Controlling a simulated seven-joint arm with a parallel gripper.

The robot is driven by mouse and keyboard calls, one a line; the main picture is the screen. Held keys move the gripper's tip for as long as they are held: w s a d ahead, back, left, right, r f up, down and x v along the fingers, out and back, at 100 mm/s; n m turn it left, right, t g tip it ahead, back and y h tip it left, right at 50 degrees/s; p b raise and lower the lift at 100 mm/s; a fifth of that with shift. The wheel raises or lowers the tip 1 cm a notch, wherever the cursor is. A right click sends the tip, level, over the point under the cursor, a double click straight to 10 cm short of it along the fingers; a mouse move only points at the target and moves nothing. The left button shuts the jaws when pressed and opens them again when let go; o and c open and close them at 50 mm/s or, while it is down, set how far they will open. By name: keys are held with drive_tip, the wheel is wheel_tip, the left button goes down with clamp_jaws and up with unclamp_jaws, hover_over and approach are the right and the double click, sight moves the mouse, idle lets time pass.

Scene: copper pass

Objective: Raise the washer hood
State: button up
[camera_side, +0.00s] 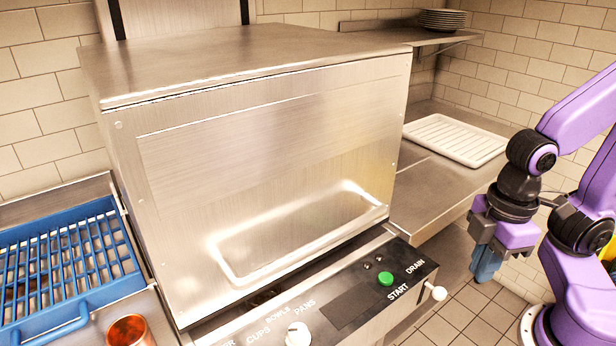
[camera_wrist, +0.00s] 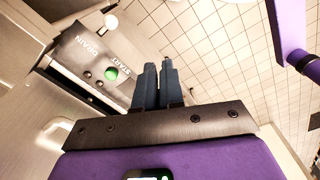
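The washer hood (camera_side: 270,140) is a large brushed-steel box at the centre of the side view. It is down, with its lower edge close above the control panel (camera_side: 340,300). A bright steel loop handle (camera_side: 300,245) runs across the lower front of the hood. My gripper (camera_side: 484,268) is to the right of the hood and panel, apart from both, pointing down. In the wrist view its two blue-grey fingers (camera_wrist: 158,85) are close together with nothing between them. The panel with its green START button (camera_wrist: 111,73) shows at the left there.
A blue rack (camera_side: 70,265) and a copper cup (camera_side: 130,330) are at the left. A white ribbed tray (camera_side: 455,139) lies on the right counter. Plates (camera_side: 442,19) are stacked on the wall shelf (camera_side: 400,38). A white-ended lever (camera_side: 437,292) sticks out from the panel's right end. Open floor lies below my gripper.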

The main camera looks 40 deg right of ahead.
sight(319, 241)
drive_tip(key=o, duration=0.5)
drive_tip(key=shift+w+a+r, duration=0.1)
drive_tip(key=shift+w+a, duration=0.1)
drive_tip(key=shift+o, duration=0.6)
drive_tip(key=w+a+r+n+t, duration=0.1)
drive_tip(key=w+a+r+n, duration=0.1)
drive_tip(key=w+a+r, duration=0.5)
drive_tip(key=w+a+r+n+t, duration=0.1)
drive_tip(key=w+a+r+n, duration=0.2)
drive_tip(key=w+a+r, duration=0.4)
drive_tip(key=w, duration=0.4)
drive_tip(key=shift+w+a+r, duration=0.4)
drive_tip(key=w+f, duration=0.1)
drive_tip(key=f, duration=0.4)
drive_tip(key=w+f, duration=0.1)
drive_tip(key=f, duration=0.5)
drive_tip(key=w+f, duration=0.1)
drive_tip(key=f, duration=0.5)
drive_tip(key=shift+w, duration=0.25)
drive_tip(key=shift+r, duration=0.15)
clamp_jaws()
